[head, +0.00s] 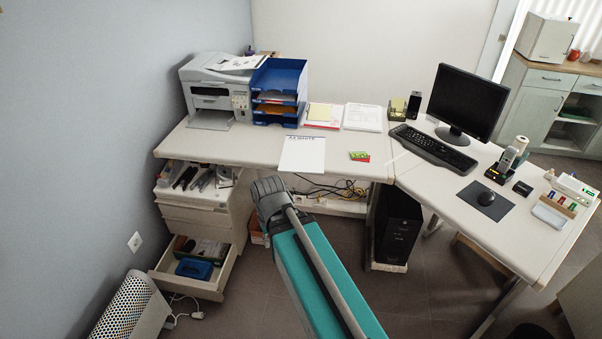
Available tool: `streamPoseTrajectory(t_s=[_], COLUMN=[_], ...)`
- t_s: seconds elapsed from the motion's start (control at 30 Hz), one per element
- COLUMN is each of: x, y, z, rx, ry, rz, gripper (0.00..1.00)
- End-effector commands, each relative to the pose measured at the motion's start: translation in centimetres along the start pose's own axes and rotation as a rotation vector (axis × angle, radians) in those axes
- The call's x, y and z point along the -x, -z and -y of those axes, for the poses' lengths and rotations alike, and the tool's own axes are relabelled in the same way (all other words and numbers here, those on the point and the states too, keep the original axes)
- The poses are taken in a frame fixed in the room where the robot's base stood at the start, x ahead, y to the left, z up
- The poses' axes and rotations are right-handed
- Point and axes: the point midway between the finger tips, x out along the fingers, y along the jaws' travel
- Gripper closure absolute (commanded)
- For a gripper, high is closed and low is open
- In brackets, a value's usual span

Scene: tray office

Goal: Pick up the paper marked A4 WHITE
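My teal arm rises from the bottom of the head view and ends at a grey joint in front of the desk, below and left of the paper. My gripper does not show.
Behind the paper stand a printer (212,88), a blue tray stack (280,90) and more papers (362,117). A green-and-red packet (359,156) lies to its right. Below left, a drawer (192,285) stands open. A monitor (468,100) and keyboard (432,147) occupy the right desk.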

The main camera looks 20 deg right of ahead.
Motion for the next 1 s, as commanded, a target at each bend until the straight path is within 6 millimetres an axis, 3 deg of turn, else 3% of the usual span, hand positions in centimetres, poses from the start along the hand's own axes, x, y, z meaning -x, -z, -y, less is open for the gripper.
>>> streamPoseTrajectory(t_s=[0.27, 0.47, 1.0], x=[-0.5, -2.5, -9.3], y=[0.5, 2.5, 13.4], z=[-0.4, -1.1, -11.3], rx=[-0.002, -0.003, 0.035], ry=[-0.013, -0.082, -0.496], rz=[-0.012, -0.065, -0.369], gripper=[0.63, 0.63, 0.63])
